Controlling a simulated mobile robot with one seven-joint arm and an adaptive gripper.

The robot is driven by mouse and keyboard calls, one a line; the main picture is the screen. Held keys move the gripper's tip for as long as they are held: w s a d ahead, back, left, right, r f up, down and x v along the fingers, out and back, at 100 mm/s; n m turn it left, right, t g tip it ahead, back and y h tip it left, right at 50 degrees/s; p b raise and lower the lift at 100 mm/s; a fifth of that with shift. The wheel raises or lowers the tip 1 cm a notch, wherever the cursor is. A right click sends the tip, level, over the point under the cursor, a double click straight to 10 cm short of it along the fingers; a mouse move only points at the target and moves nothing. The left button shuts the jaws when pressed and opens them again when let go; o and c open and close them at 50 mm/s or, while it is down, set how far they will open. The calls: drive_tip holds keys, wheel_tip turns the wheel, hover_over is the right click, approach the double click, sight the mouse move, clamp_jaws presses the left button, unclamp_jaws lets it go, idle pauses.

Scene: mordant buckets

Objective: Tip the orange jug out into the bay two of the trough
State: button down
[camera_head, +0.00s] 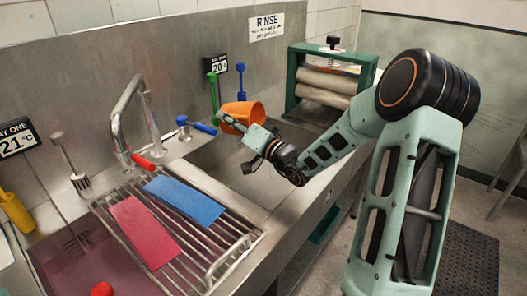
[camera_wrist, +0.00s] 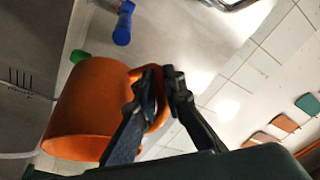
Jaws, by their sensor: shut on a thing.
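The orange jug (camera_head: 246,112) is held up above the trough's right-hand basin, near the back wall, and looks tilted. It fills the left of the wrist view (camera_wrist: 85,105). My gripper (camera_head: 253,136) is shut on its handle, with both dark fingers (camera_wrist: 163,80) closed around it in the wrist view. The jug's inside is mostly hidden, and I see no stream leaving it. Bay two of the trough (camera_head: 228,160) is the grey steel basin under the jug, beside a sign reading 20 (camera_head: 216,65). Its floor is partly hidden by my arm.
A tap (camera_head: 130,115), a blue-handled tool (camera_head: 204,128), a green-handled tool (camera_head: 212,80) and a green roller press (camera_head: 330,80) stand nearby.

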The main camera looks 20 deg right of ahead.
drive_tip(key=shift+s+d+r+t+b, duration=0.45)
drive_tip(key=shift+t+b, duration=0.35)
drive_tip(key=shift+b, duration=1.2)
